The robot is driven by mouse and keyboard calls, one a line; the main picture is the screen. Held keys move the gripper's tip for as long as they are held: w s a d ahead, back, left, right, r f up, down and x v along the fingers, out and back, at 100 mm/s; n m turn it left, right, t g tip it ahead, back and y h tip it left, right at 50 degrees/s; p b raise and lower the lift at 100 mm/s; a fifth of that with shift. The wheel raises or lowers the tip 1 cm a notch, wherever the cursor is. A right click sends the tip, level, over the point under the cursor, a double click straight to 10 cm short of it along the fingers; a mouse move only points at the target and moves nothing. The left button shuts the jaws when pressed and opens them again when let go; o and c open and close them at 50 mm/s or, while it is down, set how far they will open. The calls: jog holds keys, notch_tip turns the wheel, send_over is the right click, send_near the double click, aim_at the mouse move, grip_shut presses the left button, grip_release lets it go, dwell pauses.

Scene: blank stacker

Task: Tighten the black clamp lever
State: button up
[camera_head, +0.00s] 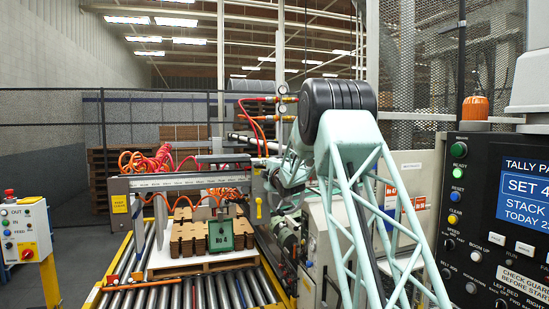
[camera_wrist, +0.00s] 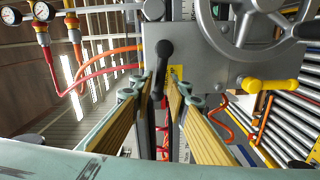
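The black clamp lever (camera_wrist: 163,62) is in the wrist view, on a grey machine plate, with its round hub at the top and its arm hanging almost straight down. My gripper (camera_wrist: 160,100) has its two yellow-padded fingers apart. The lower end of the lever shows in the gap between the fingertips. I cannot tell how deep it lies there, and no contact is visible. In the head view my arm reaches to the stacker's right end; the lever cannot be made out there.
A grey handwheel (camera_wrist: 245,25) and a yellow handle (camera_wrist: 270,85) sit to the right of the lever. Gauges (camera_wrist: 42,12) with red and orange hoses are at the left.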

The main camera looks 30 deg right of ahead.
jog(key=shift+w+d+r+p, duration=0.1)
jog(key=shift+w+d+p, duration=0.1)
jog(key=shift+w+p, duration=1)
jog(key=shift+s, duration=0.1)
